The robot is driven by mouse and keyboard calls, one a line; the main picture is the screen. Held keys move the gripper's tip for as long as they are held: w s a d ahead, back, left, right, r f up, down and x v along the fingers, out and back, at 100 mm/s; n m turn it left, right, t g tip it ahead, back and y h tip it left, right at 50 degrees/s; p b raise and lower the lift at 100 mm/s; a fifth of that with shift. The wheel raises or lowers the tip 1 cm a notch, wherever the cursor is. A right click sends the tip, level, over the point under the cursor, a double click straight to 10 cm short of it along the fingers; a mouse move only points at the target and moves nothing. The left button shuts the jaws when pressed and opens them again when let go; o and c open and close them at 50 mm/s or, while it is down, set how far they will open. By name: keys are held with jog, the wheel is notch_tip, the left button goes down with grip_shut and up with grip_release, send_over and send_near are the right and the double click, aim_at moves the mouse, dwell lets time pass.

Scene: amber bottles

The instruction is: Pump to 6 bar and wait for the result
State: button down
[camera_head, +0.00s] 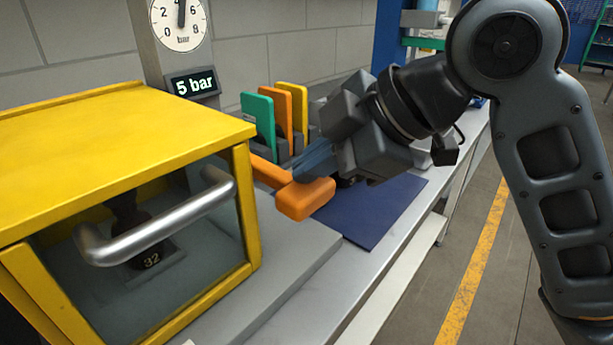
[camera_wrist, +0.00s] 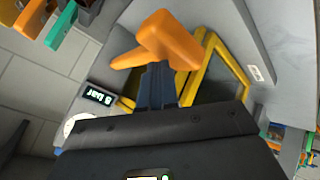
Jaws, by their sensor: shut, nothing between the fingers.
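My gripper (camera_head: 312,165) is shut and empty, with its fingertips at the orange pump handle (camera_head: 304,199). In the wrist view the handle (camera_wrist: 168,40) lies just beyond the fingertips (camera_wrist: 158,72); I cannot tell whether they touch. The handle's orange lever runs left behind the yellow box (camera_head: 120,125). A digital display (camera_head: 194,83) reads 5 bar. Above it, the round dial gauge (camera_head: 180,22) has its needle pointing about straight up, near 4 to 5. Inside the yellow box, behind a clear front with a silver bar handle (camera_head: 160,222), stands a dark bottle (camera_head: 128,215) marked 32.
Green (camera_head: 258,122), orange (camera_head: 282,108) and yellow (camera_head: 293,97) upright plates stand behind my gripper. A dark blue mat (camera_head: 375,212) lies on the grey bench to the right. A floor aisle with a yellow line (camera_head: 470,270) runs along the right.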

aim_at(318, 190)
jog(key=shift+f+b, duration=1.4)
jog(key=shift+f, duration=0.6)
dwell(1.7)
dwell(0.5)
jog(key=shift+r+p, duration=2.65)
jog(key=shift+r, duration=0.5)
jog(key=shift+r, duration=0.1)
notch_tip(318, 190, up, 5)
jog(key=p, duration=0.4)
